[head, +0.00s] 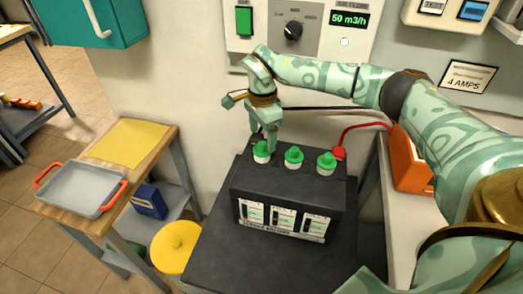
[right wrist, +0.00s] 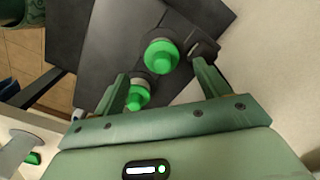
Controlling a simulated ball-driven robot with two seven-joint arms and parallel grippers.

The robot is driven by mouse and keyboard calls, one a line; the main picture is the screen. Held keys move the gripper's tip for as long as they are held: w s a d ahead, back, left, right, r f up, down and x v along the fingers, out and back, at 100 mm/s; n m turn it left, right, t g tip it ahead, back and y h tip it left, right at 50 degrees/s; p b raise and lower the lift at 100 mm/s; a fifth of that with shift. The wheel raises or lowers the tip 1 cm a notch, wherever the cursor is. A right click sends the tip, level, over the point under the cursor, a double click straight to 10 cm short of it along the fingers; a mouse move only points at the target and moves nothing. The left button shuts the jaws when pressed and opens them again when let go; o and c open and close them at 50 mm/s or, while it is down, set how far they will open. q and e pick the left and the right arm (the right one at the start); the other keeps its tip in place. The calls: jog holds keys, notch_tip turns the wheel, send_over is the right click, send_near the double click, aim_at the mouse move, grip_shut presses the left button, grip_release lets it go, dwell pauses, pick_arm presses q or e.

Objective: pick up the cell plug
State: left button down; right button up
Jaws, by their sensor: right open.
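Three green-topped cell plugs with white collars sit in a row on top of the black battery: the left plug (head: 262,152), the middle plug (head: 294,155) and the right plug (head: 326,163). My right gripper (head: 263,132) points down just above the left plug, open. In the right wrist view, two plugs show: a smaller-looking one (right wrist: 138,96) lies between the fingers, close to the left finger, and a larger-looking one (right wrist: 160,53) lies further up, beyond the fingertips (right wrist: 160,72). I cannot tell whether a finger touches a plug. My left gripper is not in view.
The black battery (head: 283,199) stands on a dark stand. A red clamp (head: 339,153) and red cable sit at its right end, near an orange box (head: 411,160). At left, a wooden bench holds a grey tray (head: 80,188) and yellow mat (head: 128,143). A control panel is behind.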

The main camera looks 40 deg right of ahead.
aim_at(262, 143)
notch_tip(262, 143, down, 5)
jog(key=shift+w+r+b, duration=0.15)
jog(key=shift+r+b, duration=0.05)
jog(key=shift+b, duration=0.6)
jog(key=shift+r, duration=0.1)
jog(key=c, duration=1.1)
jog(key=shift+o, duration=0.2)
jog(key=shift+d+r, duration=0.1)
